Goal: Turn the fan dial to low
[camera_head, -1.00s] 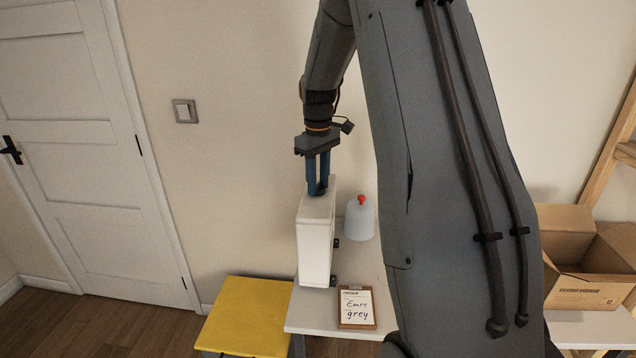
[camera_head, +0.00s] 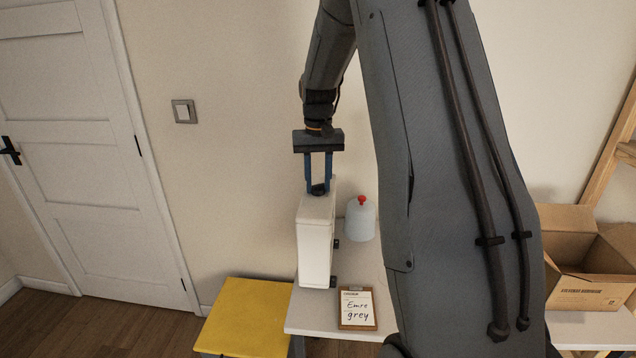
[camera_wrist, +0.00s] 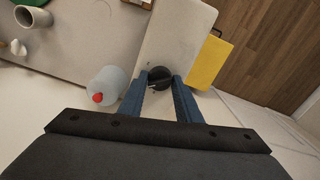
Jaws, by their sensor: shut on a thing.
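The fan is a white upright box (camera_head: 316,240) on the table, against the wall side. Its dark round dial (camera_wrist: 159,78) is on the top face, with a light pointer mark partly showing in the wrist view. The dial also shows in the head view (camera_head: 318,190). My gripper (camera_head: 318,188) points down from above, with its two blue fingers on either side of the dial. It is shut on the dial. In the wrist view the fingertips (camera_wrist: 160,82) flank the dial. The setting labels cannot be read.
An order clipboard (camera_head: 357,309) lies on the table (camera_head: 305,318) in front. A yellow stool (camera_head: 246,318) is at left, and a cardboard box (camera_head: 585,285) at right.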

